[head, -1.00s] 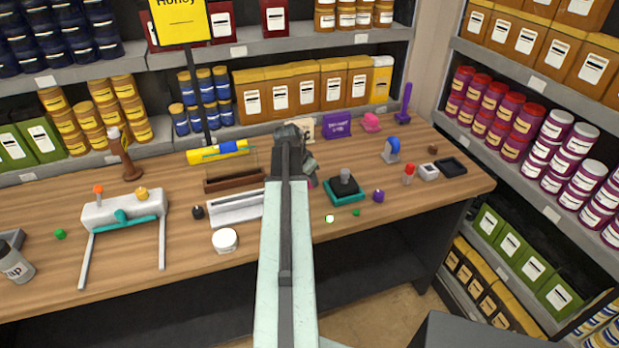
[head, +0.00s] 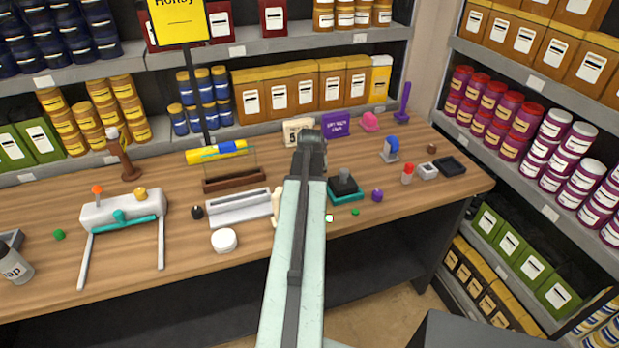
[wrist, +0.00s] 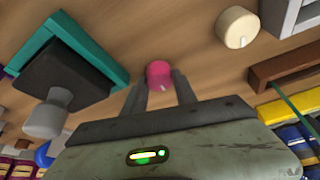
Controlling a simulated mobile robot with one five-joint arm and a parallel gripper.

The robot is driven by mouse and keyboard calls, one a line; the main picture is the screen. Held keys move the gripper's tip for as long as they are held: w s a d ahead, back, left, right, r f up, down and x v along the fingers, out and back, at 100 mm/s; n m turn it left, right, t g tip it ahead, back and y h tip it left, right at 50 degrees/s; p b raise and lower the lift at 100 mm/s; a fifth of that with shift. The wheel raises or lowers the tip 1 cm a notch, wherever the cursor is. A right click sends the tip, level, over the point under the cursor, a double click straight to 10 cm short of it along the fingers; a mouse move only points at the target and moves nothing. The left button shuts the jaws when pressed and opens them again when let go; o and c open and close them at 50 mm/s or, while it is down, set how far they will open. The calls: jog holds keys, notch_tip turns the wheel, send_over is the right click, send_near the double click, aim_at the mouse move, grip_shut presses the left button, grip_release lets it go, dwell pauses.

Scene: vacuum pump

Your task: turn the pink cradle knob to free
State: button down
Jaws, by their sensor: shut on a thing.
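The pink knob (wrist: 158,72) is a short round knob in the wrist view, standing over the wood table. A small pale mark shows on its near edge, pointing toward my gripper. My gripper (wrist: 159,82) is shut on it, one finger on each side. Any labels around the knob cannot be seen.
A cream knob (wrist: 237,27) stands close by at upper right in the wrist view. The teal base with a black block and grey knob (head: 345,195) stands just right of my arm. A white slotted tray (head: 238,208) and brown rack (head: 235,180) lie left.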

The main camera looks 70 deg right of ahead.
jog(key=shift+n, duration=0.3)
dwell(0.4)
jog(key=c, duration=1)
grip_release()
jog(key=shift+w, duration=0.1)
jog(key=shift+r, duration=0.15)
jog(key=p+v, duration=0.7)
jog(key=shift+s+r, duration=0.2)
jog(key=shift+a, duration=0.1)
